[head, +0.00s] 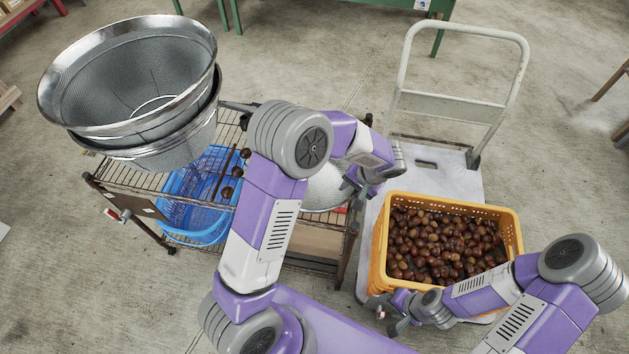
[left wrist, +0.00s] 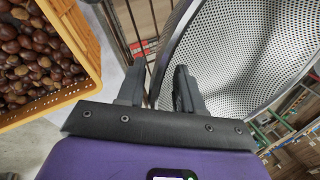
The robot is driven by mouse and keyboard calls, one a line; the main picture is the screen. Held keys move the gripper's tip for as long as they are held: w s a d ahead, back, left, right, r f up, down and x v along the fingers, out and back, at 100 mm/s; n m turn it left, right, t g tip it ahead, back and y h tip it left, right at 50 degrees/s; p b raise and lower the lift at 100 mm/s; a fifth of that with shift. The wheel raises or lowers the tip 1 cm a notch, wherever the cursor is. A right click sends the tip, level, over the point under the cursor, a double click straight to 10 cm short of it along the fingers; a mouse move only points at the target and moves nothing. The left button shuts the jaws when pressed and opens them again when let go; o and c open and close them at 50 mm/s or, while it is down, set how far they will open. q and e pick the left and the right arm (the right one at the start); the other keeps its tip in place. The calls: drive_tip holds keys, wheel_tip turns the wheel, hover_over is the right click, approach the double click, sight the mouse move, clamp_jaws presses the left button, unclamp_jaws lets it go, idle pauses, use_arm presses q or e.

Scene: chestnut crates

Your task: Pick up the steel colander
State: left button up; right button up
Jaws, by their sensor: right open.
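The steel colander (head: 326,194) sits on the wire rack, partly hidden under my left arm in the head view. In the left wrist view it is a perforated bowl (left wrist: 240,50) filling the upper right, with a smooth rim. My left gripper (head: 352,194) is at the colander's right edge. In the left wrist view its fingers (left wrist: 158,85) stand apart, and the rim shows in the gap between them; I cannot tell whether they touch it. My right gripper (head: 383,313) is open and empty by the near left corner of the yellow crate.
The yellow crate (head: 377,255) of chestnuts stands on a pale hand truck (head: 468,190) right of the wire rack (head: 130,181). Stacked mesh strainers (head: 125,132) rise at the rack's left end. A blue basket (head: 185,212) is on the lower shelf.

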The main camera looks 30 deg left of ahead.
use_arm(q)
clamp_jaws()
idle(0.5)
